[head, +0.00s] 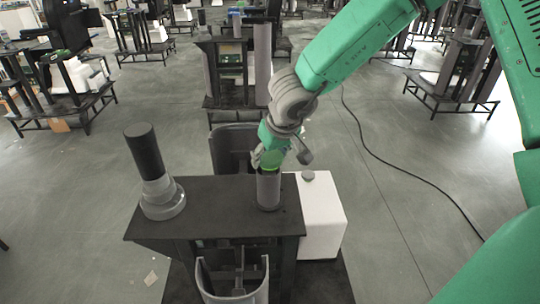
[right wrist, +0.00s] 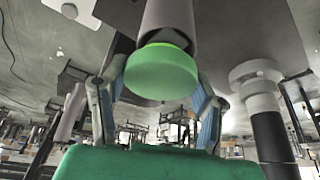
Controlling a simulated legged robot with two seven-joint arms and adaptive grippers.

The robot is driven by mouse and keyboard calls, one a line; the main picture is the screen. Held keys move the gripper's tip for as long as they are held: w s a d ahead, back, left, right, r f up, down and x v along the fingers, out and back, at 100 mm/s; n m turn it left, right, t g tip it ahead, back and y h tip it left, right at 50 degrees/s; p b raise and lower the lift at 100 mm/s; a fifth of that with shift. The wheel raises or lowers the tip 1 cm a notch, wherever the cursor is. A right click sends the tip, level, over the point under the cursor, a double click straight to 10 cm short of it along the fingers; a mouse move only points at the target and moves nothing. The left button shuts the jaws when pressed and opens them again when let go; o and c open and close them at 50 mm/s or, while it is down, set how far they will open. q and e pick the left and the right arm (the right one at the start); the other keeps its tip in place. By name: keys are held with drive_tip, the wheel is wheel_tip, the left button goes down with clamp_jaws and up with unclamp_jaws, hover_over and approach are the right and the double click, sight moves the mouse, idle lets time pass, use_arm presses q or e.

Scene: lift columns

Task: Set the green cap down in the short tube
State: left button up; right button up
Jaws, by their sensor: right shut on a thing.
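The green cap (head: 271,160) is at the top of the short grey tube (head: 268,190), which stands upright near the right end of the dark table. My right gripper (head: 274,153) comes down from above and is shut on the cap. In the right wrist view the cap (right wrist: 162,75) is between the two fingers, with the short tube (right wrist: 168,18) right against its far side. A thin yellow-green ring shows between cap and tube. I cannot tell how deep the cap sits. My left gripper is not in view.
A tall column with a black upper part (head: 143,150) and grey flanged base stands at the table's (head: 215,215) left end. A white box (head: 320,215) adjoins the table on the right. A grey bin (head: 232,283) is in front. A similar dark stand (head: 228,70) is behind.

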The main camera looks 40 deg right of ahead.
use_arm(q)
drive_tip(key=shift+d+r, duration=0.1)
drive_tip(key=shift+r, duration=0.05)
use_arm(e)
drive_tip(key=shift+d, duration=0.25)
use_arm(q)
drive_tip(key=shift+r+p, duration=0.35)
drive_tip(key=shift+p, duration=0.1)
use_arm(e)
drive_tip(key=shift+a+r, duration=0.1)
drive_tip(key=shift+a, duration=0.75)
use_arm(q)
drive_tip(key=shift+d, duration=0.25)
use_arm(e)
drive_tip(key=shift+d, duration=0.3)
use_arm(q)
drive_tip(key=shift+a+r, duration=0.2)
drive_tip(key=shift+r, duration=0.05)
use_arm(e)
drive_tip(key=shift+a, duration=0.15)
use_arm(q)
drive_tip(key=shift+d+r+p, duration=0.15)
drive_tip(key=shift+p, duration=0.2)
use_arm(e)
drive_tip(key=shift+d+f, duration=0.2)
drive_tip(key=shift+f, duration=0.1)
